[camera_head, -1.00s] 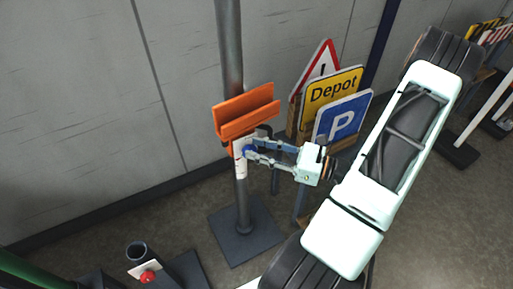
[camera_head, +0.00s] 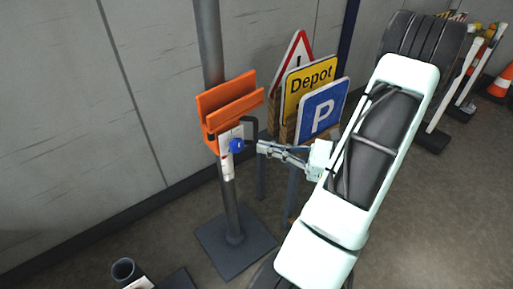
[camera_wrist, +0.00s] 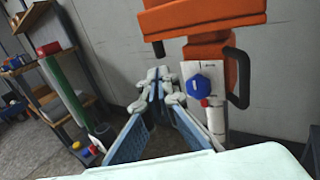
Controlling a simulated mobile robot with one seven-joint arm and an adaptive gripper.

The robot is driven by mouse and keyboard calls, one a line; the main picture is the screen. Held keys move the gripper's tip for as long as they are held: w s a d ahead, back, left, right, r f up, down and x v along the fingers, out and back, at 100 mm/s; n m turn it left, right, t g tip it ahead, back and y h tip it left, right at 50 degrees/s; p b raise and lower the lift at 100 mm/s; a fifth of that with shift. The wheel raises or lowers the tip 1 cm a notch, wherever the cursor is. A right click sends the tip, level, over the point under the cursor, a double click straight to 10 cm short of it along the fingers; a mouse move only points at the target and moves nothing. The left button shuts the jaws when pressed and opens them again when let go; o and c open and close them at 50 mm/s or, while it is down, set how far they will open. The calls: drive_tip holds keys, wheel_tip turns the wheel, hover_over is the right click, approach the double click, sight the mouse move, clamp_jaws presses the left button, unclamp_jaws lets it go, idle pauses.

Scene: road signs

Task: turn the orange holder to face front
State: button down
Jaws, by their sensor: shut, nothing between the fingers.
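The orange holder (camera_head: 230,108) is a slotted bracket on a grey post (camera_head: 231,205), its long slot running up to the right in the head view. It also shows at the top of the wrist view (camera_wrist: 205,18). Below it are a white plate (camera_wrist: 196,70) with a blue knob (camera_head: 237,146), also in the wrist view (camera_wrist: 200,88), and a black handle (camera_head: 252,128), also in the wrist view (camera_wrist: 240,78). My gripper (camera_head: 260,146) is shut and empty, just right of the knob in the head view. Its fingertips (camera_wrist: 158,75) appear left of the knob in the wrist view, apart from it.
Three signs, a red triangle (camera_head: 292,62), yellow Depot (camera_head: 310,84) and blue P (camera_head: 322,110), stand close right of the holder. The wall (camera_head: 90,120) is behind. A cup-like tube (camera_head: 124,268) is at the lower left. Shelves (camera_wrist: 30,62) show in the wrist view.

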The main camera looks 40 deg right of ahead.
drive_tip(key=b+x, duration=0.1)
drive_tip(key=x, duration=1)
drive_tip(key=shift+w+a, duration=0.25)
drive_tip(key=shift+w, duration=0.05)
drive_tip(key=shift+r, duration=0.1)
